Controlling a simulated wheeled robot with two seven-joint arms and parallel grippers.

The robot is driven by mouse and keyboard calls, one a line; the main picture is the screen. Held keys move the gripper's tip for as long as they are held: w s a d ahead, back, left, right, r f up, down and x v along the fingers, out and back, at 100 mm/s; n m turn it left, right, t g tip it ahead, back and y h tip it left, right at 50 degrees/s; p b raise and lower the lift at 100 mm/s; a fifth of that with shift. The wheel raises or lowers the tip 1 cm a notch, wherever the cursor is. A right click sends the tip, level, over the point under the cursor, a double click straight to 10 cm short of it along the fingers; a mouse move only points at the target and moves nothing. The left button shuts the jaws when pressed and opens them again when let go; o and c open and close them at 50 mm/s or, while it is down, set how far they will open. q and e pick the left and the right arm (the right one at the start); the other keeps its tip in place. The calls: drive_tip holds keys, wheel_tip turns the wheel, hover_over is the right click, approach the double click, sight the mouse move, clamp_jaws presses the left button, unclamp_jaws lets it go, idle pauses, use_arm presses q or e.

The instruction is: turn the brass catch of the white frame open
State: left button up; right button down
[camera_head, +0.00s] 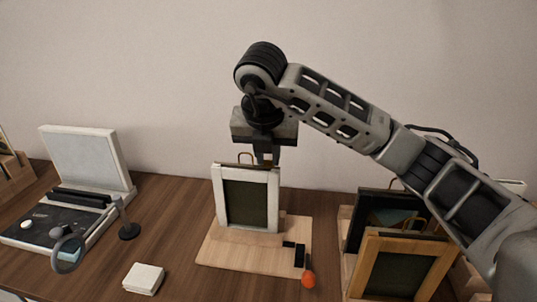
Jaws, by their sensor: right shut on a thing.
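The white frame (219,204) stands upright on a light wooden board (222,253) in the middle of the table, with a dark panel inside it. My right gripper (267,162) points down at the top edge of the frame, right of its middle. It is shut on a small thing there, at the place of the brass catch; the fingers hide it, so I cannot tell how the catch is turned. My left gripper is not in view.
Black pieces (299,255) and an orange knob (308,279) are at the board's right front. A white block (144,279) lies left. An open white-lidded device (84,160) stands far left. Wooden (367,268) and black (356,222) frames stand right, under my right arm. Table between device and board is mostly clear.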

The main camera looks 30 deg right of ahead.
drive_tip(key=shift+m, duration=0.3)
idle(0.4)
drive_tip(key=c, duration=1.3)
unclamp_jaws()
